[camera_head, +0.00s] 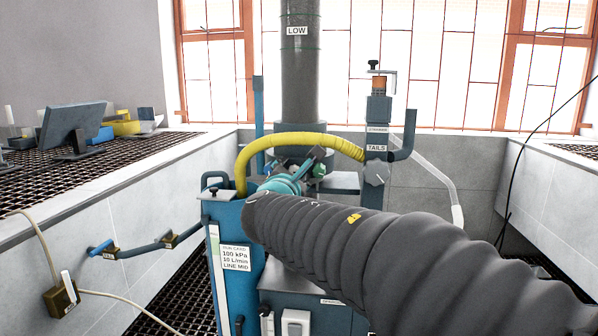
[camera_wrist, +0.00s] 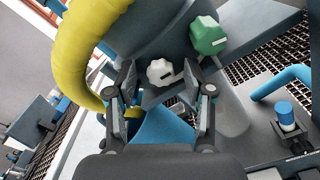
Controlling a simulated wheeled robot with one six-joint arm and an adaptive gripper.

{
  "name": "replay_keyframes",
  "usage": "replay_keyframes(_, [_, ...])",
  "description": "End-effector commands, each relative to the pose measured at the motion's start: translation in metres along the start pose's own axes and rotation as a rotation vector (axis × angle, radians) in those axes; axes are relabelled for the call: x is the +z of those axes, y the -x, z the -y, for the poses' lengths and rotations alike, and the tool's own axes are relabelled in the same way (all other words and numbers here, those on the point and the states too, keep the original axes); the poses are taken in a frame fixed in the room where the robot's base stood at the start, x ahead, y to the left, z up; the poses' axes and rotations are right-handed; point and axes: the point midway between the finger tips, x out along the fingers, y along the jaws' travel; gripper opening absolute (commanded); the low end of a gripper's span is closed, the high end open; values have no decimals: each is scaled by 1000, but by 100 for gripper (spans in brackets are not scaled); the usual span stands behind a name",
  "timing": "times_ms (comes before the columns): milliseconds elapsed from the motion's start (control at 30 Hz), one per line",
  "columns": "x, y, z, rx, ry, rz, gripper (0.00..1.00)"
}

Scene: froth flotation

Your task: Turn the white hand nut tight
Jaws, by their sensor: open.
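The white hand nut (camera_wrist: 160,72) is a small lobed knob with a pale mark on its face. In the wrist view it sits on a dark grey body, beyond and between my fingertips. My gripper (camera_wrist: 163,88) is open, with one finger on each side of the nut's line; I cannot tell whether either finger touches it. In the head view my gripper (camera_head: 305,172) is at the column's foot, largely covered by my own arm, and the white nut cannot be made out there.
A green knob (camera_wrist: 208,36) sits right of the nut. A yellow hose (camera_head: 300,143) arches close by, also along the left of the wrist view (camera_wrist: 75,55). A grey knob (camera_head: 376,173) is below the TAILS label. A blue panel (camera_head: 228,225) carries a run card.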

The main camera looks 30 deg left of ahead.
Motion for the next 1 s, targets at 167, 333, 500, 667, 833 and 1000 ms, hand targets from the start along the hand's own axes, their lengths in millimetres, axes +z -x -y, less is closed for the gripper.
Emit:
replay_keyframes(167, [0, 0, 0, 0, 0, 0, 48])
replay_keyframes(333, [0, 0, 0, 0, 0, 0, 5])
replay_keyframes(500, [0, 0, 0, 1, -1, 0, 0])
replay_keyframes(667, [-2, 1, 0, 2, -21, 0, 0])
replay_keyframes(833, [-3, 1, 2, 3, -90, 2, 0])
replay_keyframes(1000, [-5, 1, 3, 5, -212, 1, 0])
